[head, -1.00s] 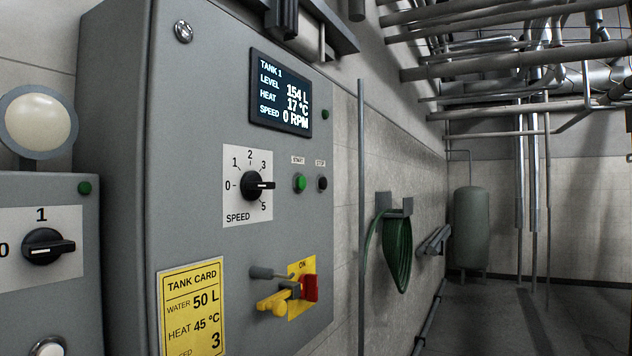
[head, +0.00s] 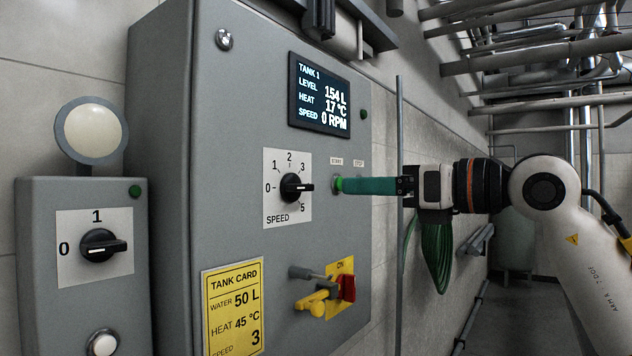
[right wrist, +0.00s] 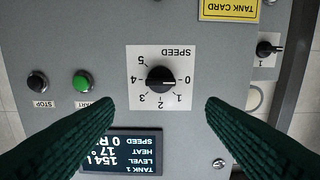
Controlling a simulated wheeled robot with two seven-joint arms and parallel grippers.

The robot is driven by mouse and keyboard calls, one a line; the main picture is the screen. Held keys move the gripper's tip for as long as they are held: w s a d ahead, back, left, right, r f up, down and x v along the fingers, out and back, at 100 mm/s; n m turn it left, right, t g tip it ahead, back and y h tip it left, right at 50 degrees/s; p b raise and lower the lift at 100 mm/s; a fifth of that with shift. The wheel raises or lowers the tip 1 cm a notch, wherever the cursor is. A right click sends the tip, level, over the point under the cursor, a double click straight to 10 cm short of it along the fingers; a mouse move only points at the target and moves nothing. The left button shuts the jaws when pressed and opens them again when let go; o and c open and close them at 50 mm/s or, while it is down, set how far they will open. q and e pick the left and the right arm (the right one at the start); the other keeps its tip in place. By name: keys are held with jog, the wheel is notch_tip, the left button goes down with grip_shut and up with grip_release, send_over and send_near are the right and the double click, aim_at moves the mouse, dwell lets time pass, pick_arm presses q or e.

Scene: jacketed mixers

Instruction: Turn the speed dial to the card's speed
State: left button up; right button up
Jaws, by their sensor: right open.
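The speed dial (head: 291,187) is a black knob on a white plate marked 0 to 5. Its bar lies level along the 0–4 line; I cannot tell which end is the pointer. It also shows upside down in the right wrist view (right wrist: 160,80). The yellow tank card (head: 234,308) reads water 50 L, heat 45 °C, speed 3. My right gripper (head: 341,185) comes in from the right in front of the panel. In the right wrist view its green fingers (right wrist: 160,104) are spread to either side of the dial, empty. My left gripper is out of view.
The display (head: 319,94) reads 154 L, 17 °C, 0 RPM. The green start button (right wrist: 82,81) and black stop button (right wrist: 38,81) are beside the dial. A yellow-and-red switch handle (head: 330,290) juts out below. A second dial box (head: 85,280) stands left.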

aim_at(306, 185)
jog(key=p+x, duration=0.4)
jog(key=x, duration=0.5)
jog(key=shift+w+a+r, duration=0.1)
jog(key=shift+a+r, duration=0.05)
jog(key=shift+a, duration=0.1)
jog(key=shift+w+a, duration=0.35)
jog(key=shift+w, duration=0.05)
jog(key=c, duration=1)
